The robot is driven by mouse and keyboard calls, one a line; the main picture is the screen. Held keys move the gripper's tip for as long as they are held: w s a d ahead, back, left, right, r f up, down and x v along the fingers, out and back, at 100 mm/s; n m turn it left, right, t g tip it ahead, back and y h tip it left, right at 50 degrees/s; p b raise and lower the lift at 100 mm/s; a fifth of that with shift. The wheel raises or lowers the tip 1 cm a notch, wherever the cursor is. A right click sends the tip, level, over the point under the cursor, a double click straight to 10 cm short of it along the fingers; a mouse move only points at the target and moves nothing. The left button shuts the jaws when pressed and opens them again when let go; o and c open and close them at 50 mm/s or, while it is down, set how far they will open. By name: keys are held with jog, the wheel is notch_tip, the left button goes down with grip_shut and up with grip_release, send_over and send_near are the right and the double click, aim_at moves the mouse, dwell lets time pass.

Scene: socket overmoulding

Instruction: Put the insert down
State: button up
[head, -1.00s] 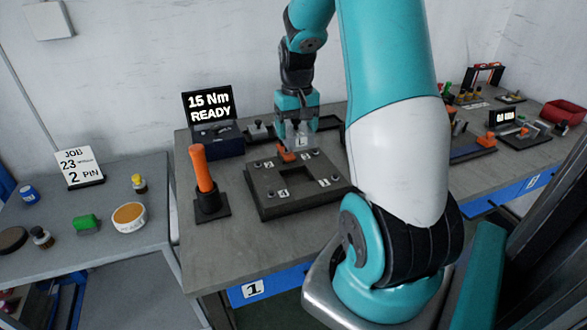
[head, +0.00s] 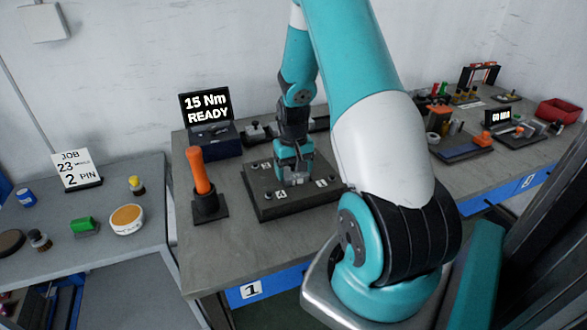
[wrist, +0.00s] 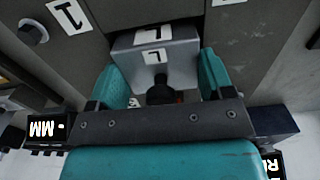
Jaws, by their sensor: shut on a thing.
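My gripper (head: 294,174) points down over the middle of the dark fixture plate (head: 262,207). In the wrist view its two teal fingers (wrist: 163,76) are shut on the insert (wrist: 180,53), a light grey block marked with an L, with a dark knob between the fingers. The block is at the dark square opening (wrist: 140,9) of the plate. I cannot tell whether it sits down in the opening or just above it. In the head view the gripper hides most of the insert and the opening.
An orange-handled tool (head: 200,174) stands in a dark holder left of the plate. A "15 Nm READY" display (head: 207,108) stands behind. Bare table lies in front of the plate. A side table (head: 100,241) at left holds small pots and a job card (head: 77,170).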

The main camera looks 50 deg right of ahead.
jog(key=shift+f, duration=0.35)
jog(key=shift+s+a+f+b, duration=0.1)
jog(key=shift+s+f+b, duration=0.15)
jog(key=shift+b, duration=0.2)
jog(key=o, duration=1.2)
jog(key=shift+f, duration=0.15)
jog(key=shift+o, duration=0.7)
jog(key=r, duration=1.3)
jog(key=shift+w+r, duration=0.25)
jog(key=shift+r, duration=0.05)
jog(key=a+r+n+t+y, duration=0.1)
jog(key=a+r+n, duration=0.2)
jog(key=a, duration=0.6)
jog(key=a+r+n, duration=0.2)
jog(key=a+r, duration=0.1)
jog(key=a, duration=0.7)
jog(key=s+a+r+n+y, duration=0.1)
jog(key=s+a+r+n, duration=0.1)
jog(key=s+a+n, duration=0.2)
jog(key=s+a+r+n+g+y, duration=0.1)
jog(key=s+a+n, duration=0.3)
jog(key=s+a, duration=0.7)
jog(key=a+r+y, duration=0.1)
jog(key=a, duration=0.3)
jog(key=shift+s+r, duration=0.15)
jog(key=shift+r, duration=0.1)
jog(key=shift+a, duration=0.1)
